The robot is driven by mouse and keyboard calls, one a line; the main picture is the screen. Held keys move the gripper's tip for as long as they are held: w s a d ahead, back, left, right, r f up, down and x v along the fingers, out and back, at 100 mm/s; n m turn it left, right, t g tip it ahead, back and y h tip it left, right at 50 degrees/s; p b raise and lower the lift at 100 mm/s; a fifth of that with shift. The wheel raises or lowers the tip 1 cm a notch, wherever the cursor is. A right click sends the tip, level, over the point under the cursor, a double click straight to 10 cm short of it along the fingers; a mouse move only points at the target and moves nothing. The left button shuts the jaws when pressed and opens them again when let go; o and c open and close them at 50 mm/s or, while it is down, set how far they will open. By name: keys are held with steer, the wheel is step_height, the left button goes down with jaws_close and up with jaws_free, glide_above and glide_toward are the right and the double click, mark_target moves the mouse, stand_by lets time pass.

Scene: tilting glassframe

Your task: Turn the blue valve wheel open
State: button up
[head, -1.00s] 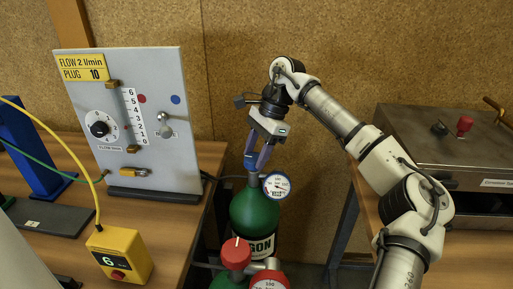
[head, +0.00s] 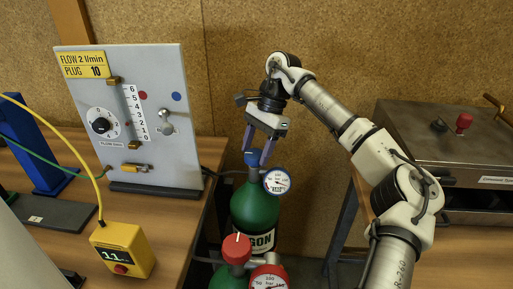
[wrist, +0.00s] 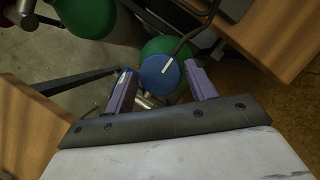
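The blue valve wheel (wrist: 156,81) has a white mark on its top and sits above a green cylinder (head: 255,208). In the head view the wheel (head: 251,158) shows at the fingertips. My gripper (wrist: 158,70) is open, pointing down, with one purple finger on each side of the wheel. In the head view my gripper (head: 259,158) is above the cylinder, beside a round gauge (head: 277,182).
A red-knobbed cylinder (head: 236,249) with a second gauge stands in front. A bench with a flow panel (head: 165,85) and a yellow display box (head: 122,250) is on the left. A metal box (head: 450,150) stands on the right bench. A dark hose passes near the wheel.

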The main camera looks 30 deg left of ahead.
steer(key=shift+o, duration=1.1)
steer(key=shift+r, duration=0.1)
steer(key=p+v, duration=0.1)
steer(key=v, duration=1.2)
steer(key=shift+w+r, duration=0.2)
steer(key=shift+r, duration=0.1)
steer(key=shift+d+f, duration=0.1)
